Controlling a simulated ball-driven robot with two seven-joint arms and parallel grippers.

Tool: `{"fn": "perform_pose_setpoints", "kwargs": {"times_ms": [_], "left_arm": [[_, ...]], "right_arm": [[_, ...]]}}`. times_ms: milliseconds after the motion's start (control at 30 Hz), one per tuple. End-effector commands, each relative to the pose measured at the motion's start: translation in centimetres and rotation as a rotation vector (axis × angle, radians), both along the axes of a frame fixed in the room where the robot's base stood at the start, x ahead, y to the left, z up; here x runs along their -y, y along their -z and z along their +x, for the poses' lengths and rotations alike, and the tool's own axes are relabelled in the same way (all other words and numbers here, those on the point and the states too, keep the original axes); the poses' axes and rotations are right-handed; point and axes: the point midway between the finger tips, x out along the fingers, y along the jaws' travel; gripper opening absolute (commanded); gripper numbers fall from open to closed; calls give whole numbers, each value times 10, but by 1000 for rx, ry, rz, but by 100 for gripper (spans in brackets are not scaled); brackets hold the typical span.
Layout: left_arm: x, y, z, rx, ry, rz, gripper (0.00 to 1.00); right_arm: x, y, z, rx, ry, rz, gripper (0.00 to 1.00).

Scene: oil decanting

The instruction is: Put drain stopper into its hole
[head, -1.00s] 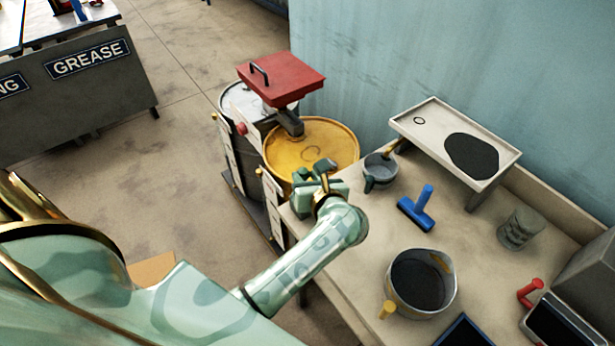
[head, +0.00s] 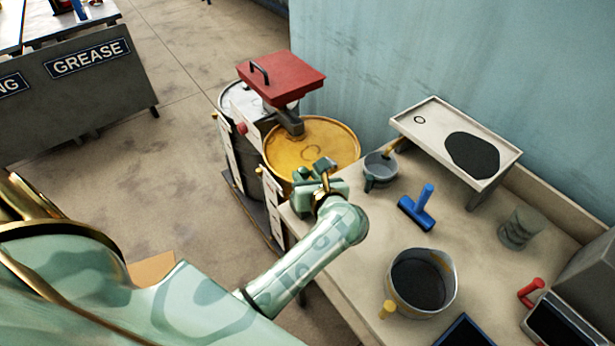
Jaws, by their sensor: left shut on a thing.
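My left gripper (head: 318,172) is over the near edge of the yellow drum's top, at the left end of the bench. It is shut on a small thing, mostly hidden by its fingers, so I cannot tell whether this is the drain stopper. A pale raised tray (head: 408,133) stands at the back of the bench. A small dark-rimmed ring, perhaps the drain hole (head: 419,119), is in its left corner, well to the right of my gripper. A dark pool (head: 472,156) lies in the tray. My right gripper is not in view.
The yellow drum (head: 335,140) stands beside a red lid (head: 281,77). On the bench (head: 345,268) are a grey cup (head: 379,167), a blue T-shaped tool (head: 417,209), a pot of dark liquid (head: 452,282), a glass (head: 517,229) and a red-handled item (head: 530,291).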

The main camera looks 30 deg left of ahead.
Motion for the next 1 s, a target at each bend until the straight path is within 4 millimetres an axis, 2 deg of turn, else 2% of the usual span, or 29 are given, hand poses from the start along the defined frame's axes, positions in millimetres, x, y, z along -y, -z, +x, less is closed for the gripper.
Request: {"fn": "perform_pose_setpoints", "kwargs": {"times_ms": [667, 1000], "left_arm": [[0, 0, 0, 1, 1, 2, 6], [0, 7, 0, 0, 1, 1, 6]], "right_arm": [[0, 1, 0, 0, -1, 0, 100], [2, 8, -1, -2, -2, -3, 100]]}}
